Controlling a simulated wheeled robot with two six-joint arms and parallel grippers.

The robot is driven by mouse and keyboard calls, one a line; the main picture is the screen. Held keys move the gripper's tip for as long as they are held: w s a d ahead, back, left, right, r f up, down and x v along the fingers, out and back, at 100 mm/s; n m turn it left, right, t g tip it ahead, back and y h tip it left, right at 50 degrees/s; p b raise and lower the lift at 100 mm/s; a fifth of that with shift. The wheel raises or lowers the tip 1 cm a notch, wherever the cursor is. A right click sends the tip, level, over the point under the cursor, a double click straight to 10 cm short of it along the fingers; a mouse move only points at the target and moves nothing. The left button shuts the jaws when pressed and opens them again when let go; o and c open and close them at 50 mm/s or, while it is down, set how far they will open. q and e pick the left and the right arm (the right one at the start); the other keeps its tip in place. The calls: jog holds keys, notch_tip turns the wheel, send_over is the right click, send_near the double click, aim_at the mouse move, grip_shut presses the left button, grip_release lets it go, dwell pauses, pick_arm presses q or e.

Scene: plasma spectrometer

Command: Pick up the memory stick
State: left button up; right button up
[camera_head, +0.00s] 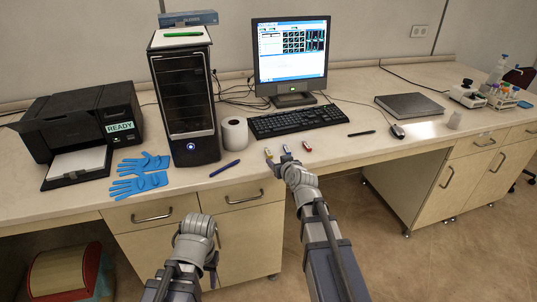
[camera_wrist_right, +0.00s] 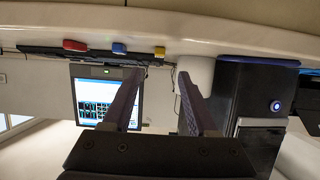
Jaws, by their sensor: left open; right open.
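Three small coloured sticks lie in a row near the table's front edge: a yellow one (camera_head: 268,153), a blue one (camera_head: 287,149) and a red one (camera_head: 307,146). In the right wrist view, which looks upside down, the red stick (camera_wrist_right: 75,45), blue stick (camera_wrist_right: 119,48) and yellow stick (camera_wrist_right: 159,51) show again. I cannot tell which is the memory stick. My right gripper (camera_head: 279,165) is open and empty at the table edge, close to the yellow and blue sticks. Its fingers (camera_wrist_right: 159,85) are apart, roughly in line with the yellow stick. My left gripper (camera_head: 196,232) is below table height, in front of the drawers; its fingertips are unclear.
The table (camera_head: 350,150) carries a keyboard (camera_head: 297,120) behind the sticks, a paper roll (camera_head: 234,133), a blue pen (camera_head: 224,168), a black pen (camera_head: 361,133) and a mouse (camera_head: 397,131). A computer tower (camera_head: 185,105) and blue gloves (camera_head: 139,184) are at left.

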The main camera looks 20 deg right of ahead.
aim_at(270, 155)
jog(key=shift+b+x, duration=1.5)
jog(key=shift+x, duration=2.4)
jog(key=shift+s+f, duration=0.1)
jog(key=shift+c, duration=0.4)
grip_shut()
